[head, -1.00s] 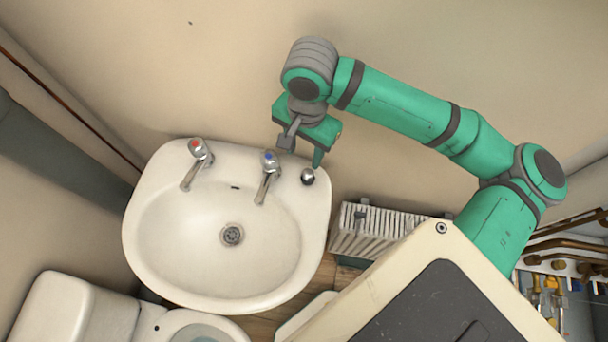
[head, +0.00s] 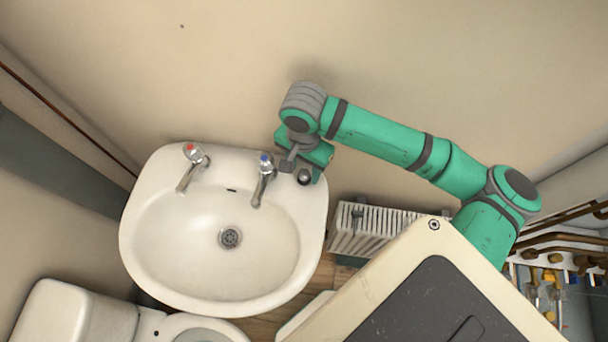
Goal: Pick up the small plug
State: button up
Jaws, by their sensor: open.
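The small plug (head: 304,177) is a round, dark, shiny piece on the back right corner of the white sink (head: 140,225). My gripper (head: 303,170) is open and low over that corner, right at the plug. One finger shows to the left of the plug and a green part of the gripper shows to its right. The plug's far side is partly hidden by the gripper. I cannot tell whether the fingers touch it.
The blue-marked tap (head: 265,180) stands close to the left of my gripper. The red-marked tap (head: 192,168) is further left. A wall is behind the sink. A white radiator (head: 375,228) is to the right, and a toilet (head: 65,315) is at lower left.

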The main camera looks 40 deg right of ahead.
jog(key=shift+f, duration=0.35)
jog(key=shift+c, duration=0.3)
grip_shut()
jog(key=shift+r, duration=0.1)
